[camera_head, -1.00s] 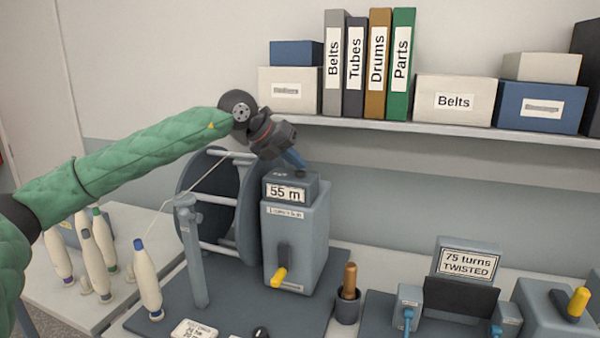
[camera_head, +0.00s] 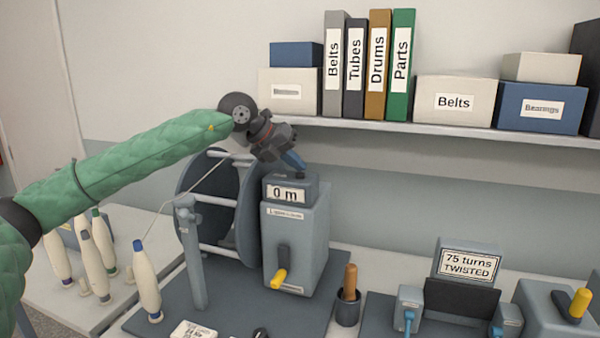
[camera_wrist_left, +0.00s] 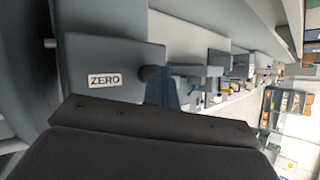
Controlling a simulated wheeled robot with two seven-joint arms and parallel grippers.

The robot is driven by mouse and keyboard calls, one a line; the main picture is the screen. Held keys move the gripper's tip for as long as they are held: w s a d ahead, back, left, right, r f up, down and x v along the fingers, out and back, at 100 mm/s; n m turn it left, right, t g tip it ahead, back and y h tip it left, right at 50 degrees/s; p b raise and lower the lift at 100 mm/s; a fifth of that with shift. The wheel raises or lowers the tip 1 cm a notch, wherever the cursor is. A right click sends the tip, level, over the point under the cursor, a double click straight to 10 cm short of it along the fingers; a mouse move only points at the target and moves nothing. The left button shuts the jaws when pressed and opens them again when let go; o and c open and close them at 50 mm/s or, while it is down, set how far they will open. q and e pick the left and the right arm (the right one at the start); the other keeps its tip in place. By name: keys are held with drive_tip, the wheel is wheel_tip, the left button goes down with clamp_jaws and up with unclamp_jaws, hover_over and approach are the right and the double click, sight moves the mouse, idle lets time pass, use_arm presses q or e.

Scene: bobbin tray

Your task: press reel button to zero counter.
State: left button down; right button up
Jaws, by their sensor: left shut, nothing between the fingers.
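The reel counter (camera_head: 290,194) is a grey box on top of the reel's grey housing (camera_head: 296,240), and its display reads "0 m". A "ZERO" label (camera_wrist_left: 104,80) shows on the counter's top in the left wrist view. My left gripper (camera_head: 299,172) is shut and empty, pointing down with its fingertips at the counter's top. In the left wrist view the blue fingers (camera_wrist_left: 165,92) are beside the label, at a dark round button (camera_wrist_left: 148,73); the fingers partly hide it. Whether they touch it I cannot tell. My right gripper is not in view.
The reel drum (camera_head: 195,187) stands left of the housing, with a thread running to a bobbin (camera_head: 147,285). A shelf (camera_head: 440,133) with boxes and binders runs behind. A wooden-handled tool (camera_head: 350,277) stands in a cup.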

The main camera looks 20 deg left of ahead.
sight(296, 174)
use_arm(q)
drive_tip(key=shift+r, duration=0.85)
drive_tip(key=shift+r+p, duration=0.75)
drive_tip(key=shift+r, duration=1.75)
drive_tip(key=shift+r, duration=0.1)
